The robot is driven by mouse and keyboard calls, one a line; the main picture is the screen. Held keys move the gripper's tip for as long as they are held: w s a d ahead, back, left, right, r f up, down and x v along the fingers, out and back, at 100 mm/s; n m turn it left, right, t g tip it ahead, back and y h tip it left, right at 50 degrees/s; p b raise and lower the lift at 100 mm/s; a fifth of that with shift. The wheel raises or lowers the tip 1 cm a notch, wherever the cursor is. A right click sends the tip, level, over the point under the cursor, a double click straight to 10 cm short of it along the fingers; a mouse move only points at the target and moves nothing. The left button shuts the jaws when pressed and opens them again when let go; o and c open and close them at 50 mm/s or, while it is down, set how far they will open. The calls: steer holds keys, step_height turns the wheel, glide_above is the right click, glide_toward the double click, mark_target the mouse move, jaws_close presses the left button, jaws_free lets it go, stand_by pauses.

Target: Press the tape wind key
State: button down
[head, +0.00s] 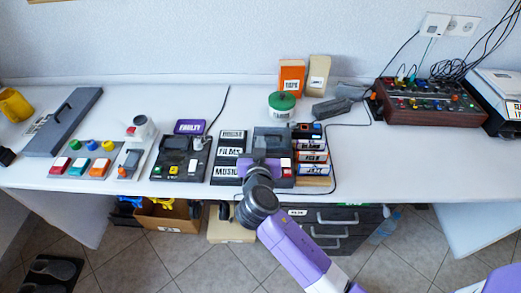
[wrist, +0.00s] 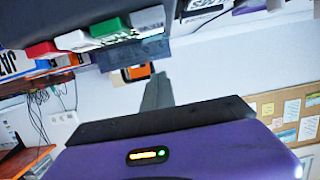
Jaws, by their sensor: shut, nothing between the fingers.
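A dark tape machine (head: 275,140) stands at the front middle of the bench, partly covered by my gripper. In the head view a red and white key (head: 286,163) shows at its right front. I cannot tell which is the wind key. My gripper is shut and empty, its dark fingers (wrist: 158,80) pointing just below the row in the picture. I see no clear contact.
Labelled boxes (head: 230,150) stand left of the machine and a stack of labelled cases (head: 313,155) right of it. A green-lidded pot (head: 281,103) is behind.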

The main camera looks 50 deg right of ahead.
steer(key=shift+w+d+f, duration=0.1)
steer(key=shift+d+f, duration=0.05)
steer(key=shift+f, duration=1.95)
steer(key=shift+f+b, duration=0.1)
steer(key=shift+b, duration=0.2)
